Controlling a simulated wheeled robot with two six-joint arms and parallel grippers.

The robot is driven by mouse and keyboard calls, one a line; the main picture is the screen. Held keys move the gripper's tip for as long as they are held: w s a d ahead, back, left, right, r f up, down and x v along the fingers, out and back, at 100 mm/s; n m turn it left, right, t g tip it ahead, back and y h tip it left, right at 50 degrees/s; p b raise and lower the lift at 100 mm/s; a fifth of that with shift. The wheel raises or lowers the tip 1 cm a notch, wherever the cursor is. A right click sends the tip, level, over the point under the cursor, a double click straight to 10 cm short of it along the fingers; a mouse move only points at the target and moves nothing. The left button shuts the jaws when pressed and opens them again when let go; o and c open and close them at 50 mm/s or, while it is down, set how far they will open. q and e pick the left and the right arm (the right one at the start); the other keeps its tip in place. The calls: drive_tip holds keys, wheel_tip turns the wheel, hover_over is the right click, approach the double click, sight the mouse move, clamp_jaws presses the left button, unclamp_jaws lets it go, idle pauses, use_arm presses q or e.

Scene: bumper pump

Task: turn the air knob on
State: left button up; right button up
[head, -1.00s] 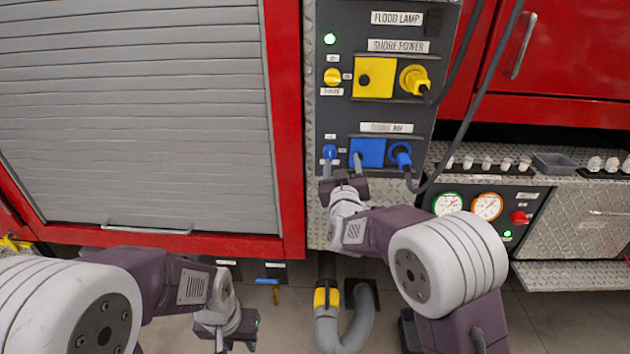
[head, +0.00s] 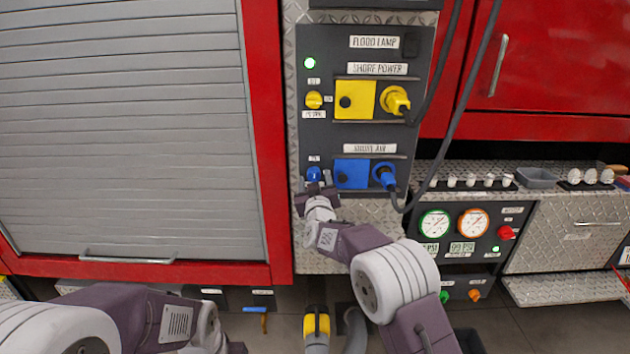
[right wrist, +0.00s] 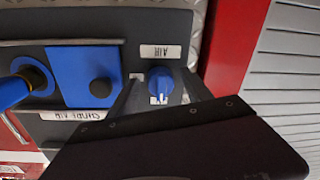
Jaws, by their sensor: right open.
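The blue air knob (head: 314,174) is at the left of the blue row on the dark wall panel (head: 420,60). It also shows in the right wrist view (right wrist: 160,83), with a white mark on its face. My right gripper (head: 320,184) is open at the knob. In the right wrist view its fingers (right wrist: 160,95) stand one on each side of the knob, with gaps that look clear. How deep the fingers reach past the knob is hard to tell. My left gripper is mostly cut off at the bottom edge of the head view.
A blue socket cover (head: 351,174) and a blue plug (head: 385,175) with a dark hose are right of the knob. Above are a yellow knob (head: 314,100) and yellow plug (head: 394,100). Gauges (head: 435,223) sit lower right. A grey roller shutter (head: 120,130) fills the left.

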clamp_jaws()
drive_tip(key=m+b, duration=0.2)
drive_tip(key=m, duration=0.1)
drive_tip(key=shift+a+f+m+b, duration=0.1)
drive_tip(key=shift+f+m+b, duration=0.1)
drive_tip(key=shift+m+b, duration=0.1)
drive_tip(key=m+b, duration=0.3)
drive_tip(key=m, duration=0.2)
drive_tip(key=shift+a+m+t, duration=0.1)
drive_tip(key=shift+m+t, duration=0.2)
drive_tip(key=m+b, duration=0.2)
drive_tip(key=m, duration=0.2)
drive_tip(key=shift+a+r+m+h, duration=0.1)
drive_tip(key=shift+m+h, duration=0.2)
drive_tip(key=shift+m, duration=0.1)
drive_tip(key=shift+r+m+b, duration=0.1)
drive_tip(key=shift+m+b, duration=0.95)
drive_tip(key=shift+m, duration=1.25)
